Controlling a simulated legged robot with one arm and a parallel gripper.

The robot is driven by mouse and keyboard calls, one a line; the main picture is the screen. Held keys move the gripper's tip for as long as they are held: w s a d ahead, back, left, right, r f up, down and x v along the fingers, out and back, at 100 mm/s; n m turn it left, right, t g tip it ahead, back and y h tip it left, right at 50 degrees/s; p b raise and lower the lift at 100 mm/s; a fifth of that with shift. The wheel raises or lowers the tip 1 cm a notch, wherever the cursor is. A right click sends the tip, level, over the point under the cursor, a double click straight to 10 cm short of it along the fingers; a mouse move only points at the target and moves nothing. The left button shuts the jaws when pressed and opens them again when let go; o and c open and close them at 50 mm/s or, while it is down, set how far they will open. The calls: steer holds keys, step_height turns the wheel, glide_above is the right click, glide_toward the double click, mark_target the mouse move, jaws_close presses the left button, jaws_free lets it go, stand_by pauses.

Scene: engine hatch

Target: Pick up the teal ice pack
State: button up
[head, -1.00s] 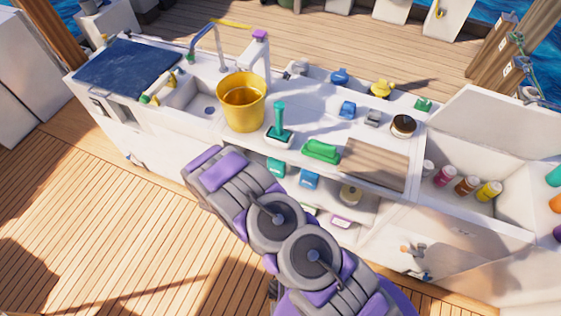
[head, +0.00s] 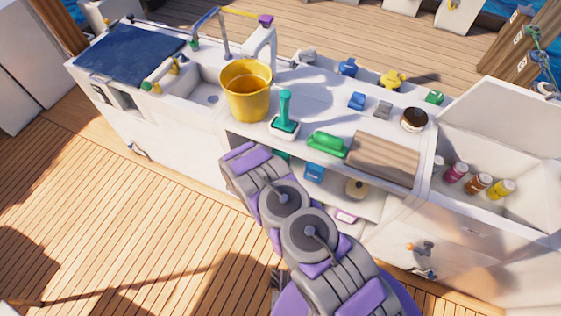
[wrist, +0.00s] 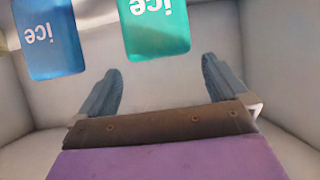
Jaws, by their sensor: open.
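The teal ice pack (wrist: 157,28) is a flat block with upside-down white "ice" lettering at the top middle of the wrist view. My gripper (wrist: 162,80) is open and empty, its two blue-grey fingers apart. The pack lies beyond the fingertips, roughly in line with the gap, not between them. A blue ice pack (wrist: 49,40) stands to its left, clear of it. In the head view only a sliver of the teal pack (head: 282,154) shows on the shelf under the counter, mostly behind my arm. My fingers are hidden there.
Pale compartment walls (wrist: 275,60) close in around my gripper. In the head view the counter above holds a yellow bucket (head: 246,95), a teal-handled brush (head: 285,115) and a green brush (head: 327,144). The shelf also holds the blue ice pack (head: 314,172) and a round tan item (head: 356,188).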

mark_target(280, 154)
steer(key=b+x, duration=0.1)
steer(key=x, duration=0.2)
steer(key=b+x, duration=0.1)
steer(key=x, duration=0.1)
steer(key=shift+w+d+f, duration=0.1)
steer(key=shift+w+f, duration=0.05)
steer(key=shift+f, duration=0.35)
steer(key=shift+w, duration=0.25)
steer(key=shift+c, duration=0.5)
steer(key=c, duration=1.3)
